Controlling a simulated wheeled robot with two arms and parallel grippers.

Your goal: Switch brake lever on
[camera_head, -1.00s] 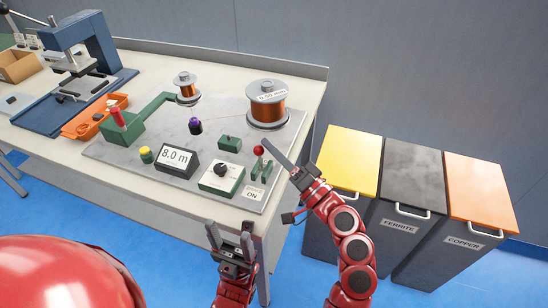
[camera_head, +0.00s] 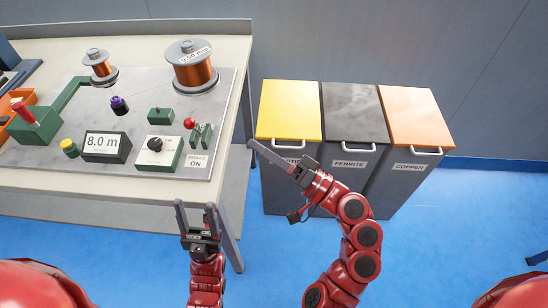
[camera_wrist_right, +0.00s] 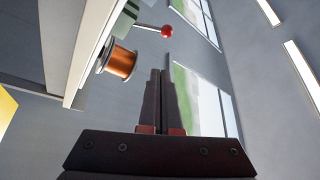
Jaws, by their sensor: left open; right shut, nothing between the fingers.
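The brake lever is a rod with a red ball knob (camera_head: 190,123) on a green bracket (camera_head: 203,137), near the right edge of the winder's grey panel. A label (camera_head: 196,162) reading "ON" is in front of it. In the right wrist view the red knob (camera_wrist_right: 167,31) and its rod stick out beyond my fingers. My right gripper (camera_head: 251,144) is shut and empty, off the table's right edge, apart from the lever. It also shows shut in the wrist view (camera_wrist_right: 160,73). My left gripper (camera_head: 196,206) is open and empty, in front of the table's front edge.
The panel also holds a large copper spool (camera_head: 192,72), a smaller spool (camera_head: 101,68), a meter reading 8.0 m (camera_head: 104,147) and a dial box (camera_head: 158,153). Yellow (camera_head: 290,110), grey (camera_head: 355,112) and orange (camera_head: 412,115) lidded bins stand right of the table.

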